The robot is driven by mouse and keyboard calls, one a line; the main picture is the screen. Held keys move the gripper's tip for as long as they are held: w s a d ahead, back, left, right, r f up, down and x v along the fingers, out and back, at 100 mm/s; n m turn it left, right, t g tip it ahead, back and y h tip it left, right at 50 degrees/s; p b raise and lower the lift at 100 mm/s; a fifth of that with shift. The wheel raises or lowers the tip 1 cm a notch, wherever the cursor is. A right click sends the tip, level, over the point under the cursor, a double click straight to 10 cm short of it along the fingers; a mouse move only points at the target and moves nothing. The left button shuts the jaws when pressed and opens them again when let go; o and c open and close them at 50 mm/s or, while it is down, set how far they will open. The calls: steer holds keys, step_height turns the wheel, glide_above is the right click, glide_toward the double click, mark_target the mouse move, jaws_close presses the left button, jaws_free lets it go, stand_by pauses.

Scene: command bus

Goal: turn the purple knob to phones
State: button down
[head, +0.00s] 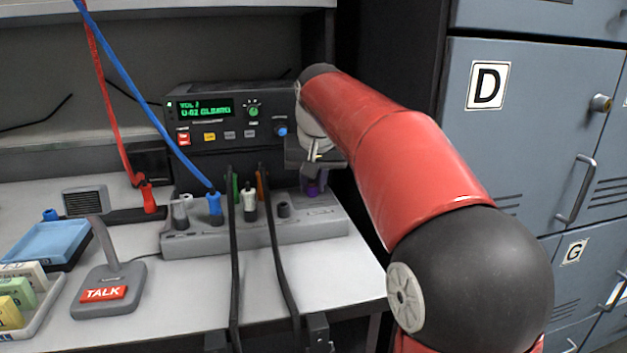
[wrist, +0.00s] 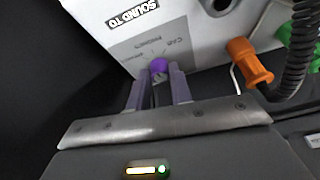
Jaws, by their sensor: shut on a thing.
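The purple knob (wrist: 159,67) sits on the light grey panel under the "SOUND TO" label (wrist: 132,14) in the wrist view. My gripper (wrist: 157,80) has its two grey fingers around the knob, one on each side. It is shut on the knob. Smaller lettering on the panel by the knob is upside down and hard to read, so I cannot tell which position the knob points at. In the head view a bit of the purple knob (head: 312,188) shows at the right end of the grey box (head: 255,233), below my gripper (head: 313,172).
An orange plug (wrist: 247,62) stands beside the knob in the wrist view, with a dark cable close by. The radio (head: 230,135) stands behind the box. Blue and red cables hang at the left. A TALK microphone (head: 103,290) is front left. Grey lockers (head: 530,130) stand at the right.

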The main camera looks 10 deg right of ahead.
steer(key=shift+m, duration=0.3)
steer(key=c, duration=1.3)
jaws_free()
steer(key=shift+o, duration=0.2)
steer(key=v, duration=0.7)
steer(key=shift+r, duration=0.4)
steer(key=shift+s+a, duration=0.15)
steer(key=shift+s, duration=0.05)
